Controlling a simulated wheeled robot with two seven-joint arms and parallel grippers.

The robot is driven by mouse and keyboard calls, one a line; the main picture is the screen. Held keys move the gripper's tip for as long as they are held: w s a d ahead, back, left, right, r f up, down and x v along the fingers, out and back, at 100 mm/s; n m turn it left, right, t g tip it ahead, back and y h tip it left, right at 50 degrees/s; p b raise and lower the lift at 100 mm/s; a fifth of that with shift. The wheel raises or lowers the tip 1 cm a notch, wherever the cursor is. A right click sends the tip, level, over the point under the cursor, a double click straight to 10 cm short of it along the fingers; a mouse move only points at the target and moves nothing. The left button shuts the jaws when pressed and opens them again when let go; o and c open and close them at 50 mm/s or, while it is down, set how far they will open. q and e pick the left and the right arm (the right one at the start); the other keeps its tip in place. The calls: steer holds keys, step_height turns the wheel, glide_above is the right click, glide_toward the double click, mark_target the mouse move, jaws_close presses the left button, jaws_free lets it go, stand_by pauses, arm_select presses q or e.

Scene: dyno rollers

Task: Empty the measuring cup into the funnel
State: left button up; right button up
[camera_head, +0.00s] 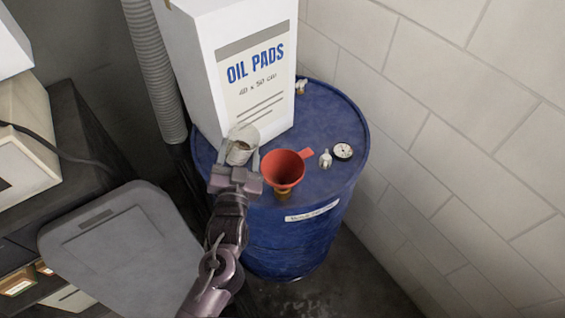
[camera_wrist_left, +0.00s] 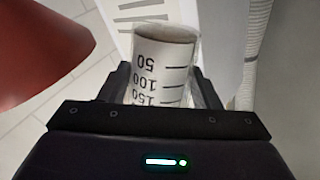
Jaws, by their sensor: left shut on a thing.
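The measuring cup (camera_head: 243,146) is a clear cup with a graduated scale. It is between the fingers of my left gripper (camera_head: 241,160), which is shut on it, just left of the funnel in the head view. In the left wrist view the cup (camera_wrist_left: 163,65) shows its 50, 100 and 150 marks, and the gripper (camera_wrist_left: 160,88) holds its sides. Something brownish shows at its far end; how much it holds I cannot tell. The red funnel (camera_head: 284,169) stands upright in the top of the blue drum. The funnel's red side (camera_wrist_left: 38,45) shows close by at upper left in the wrist view.
The blue drum (camera_head: 330,120) carries a white oil pads box (camera_head: 205,85) behind the cup, a round gauge (camera_head: 343,151) and a small fitting (camera_head: 325,158) right of the funnel. A grey lidded bin (camera_head: 125,245) stands at left. A block wall (camera_head: 450,130) is close on the right.

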mark_target(254, 148)
arm_select(q)
steer(key=d+m, duration=0.1)
steer(key=r+m, duration=0.1)
steer(key=shift+s+d+m+t+h, duration=0.15)
steer(key=shift+d+m+t+h, duration=0.15)
steer(key=shift+d+m, duration=0.1)
steer(key=shift+d+r+m, duration=0.15)
steer(key=shift+r+m, duration=0.3)
steer(key=shift+m, duration=0.55)
steer(key=shift+f+m+t+h+b, duration=0.3)
steer(key=shift+f+m+h+b, duration=0.15)
steer(key=shift+m+b, duration=0.6)
steer(key=shift+r+m, duration=0.3)
steer(key=shift+m, duration=0.05)
steer(key=shift+r+m+h, duration=0.25)
steer(key=shift+m+h, duration=0.1)
steer(key=shift+m, duration=0.35)
steer(key=shift+f, duration=0.1)
steer(key=shift+f+m+b, duration=0.3)
steer(key=shift+m+b, duration=0.2)
steer(key=shift+m, duration=0.6)
steer(key=shift+s+d+r+m+h, duration=0.2)
steer(key=shift+d+r+m+h, duration=0.25)
steer(key=shift+d+m, duration=0.35)
